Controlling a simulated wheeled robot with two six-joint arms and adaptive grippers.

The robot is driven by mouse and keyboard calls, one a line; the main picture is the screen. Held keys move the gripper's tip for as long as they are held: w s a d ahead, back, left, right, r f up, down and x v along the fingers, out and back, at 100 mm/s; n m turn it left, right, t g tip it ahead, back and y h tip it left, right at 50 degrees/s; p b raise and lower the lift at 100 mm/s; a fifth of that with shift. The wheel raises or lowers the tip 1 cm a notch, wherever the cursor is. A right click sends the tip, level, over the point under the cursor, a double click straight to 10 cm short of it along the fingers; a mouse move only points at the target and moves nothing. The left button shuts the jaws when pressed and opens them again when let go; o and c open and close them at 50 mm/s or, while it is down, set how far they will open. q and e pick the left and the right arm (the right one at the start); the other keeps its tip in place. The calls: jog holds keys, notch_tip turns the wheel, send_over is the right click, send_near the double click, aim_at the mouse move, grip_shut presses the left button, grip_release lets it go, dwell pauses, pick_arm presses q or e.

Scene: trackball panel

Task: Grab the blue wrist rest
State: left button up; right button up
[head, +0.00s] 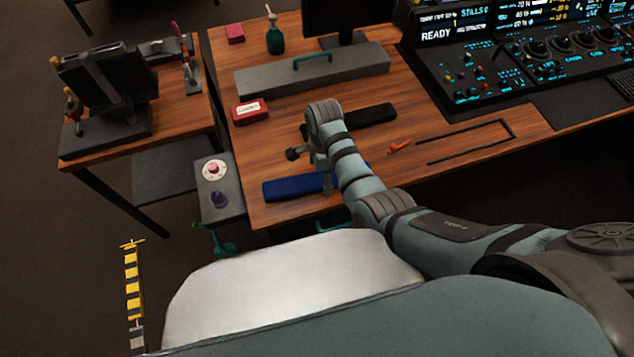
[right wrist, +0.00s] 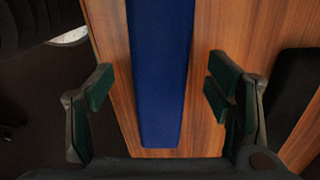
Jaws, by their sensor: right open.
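The blue wrist rest (head: 295,188) lies along the front left edge of the wooden desk, partly hidden by my right arm in the head view. In the right wrist view the blue wrist rest (right wrist: 160,75) runs up and down the picture. My right gripper (head: 308,158) is over the desk near the wrist rest. In the right wrist view my right gripper (right wrist: 158,90) is open, with one green-padded finger on each side of the wrist rest and visible gaps between. My left gripper is not in view.
A black wrist rest (head: 371,116) lies farther back on the desk (head: 440,115). A red box (head: 250,112) and an orange item (head: 399,147) lie nearby. A grey side panel (head: 217,185) with a purple trackball (head: 219,198) stands left of the desk edge.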

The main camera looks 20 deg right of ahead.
jog(key=shift+f, duration=0.95)
jog(key=shift+r, duration=0.1)
jog(key=shift+c, duration=0.5)
jog(key=c, duration=1.3)
jog(key=shift+o, duration=0.2)
jog(key=shift+r, duration=0.1)
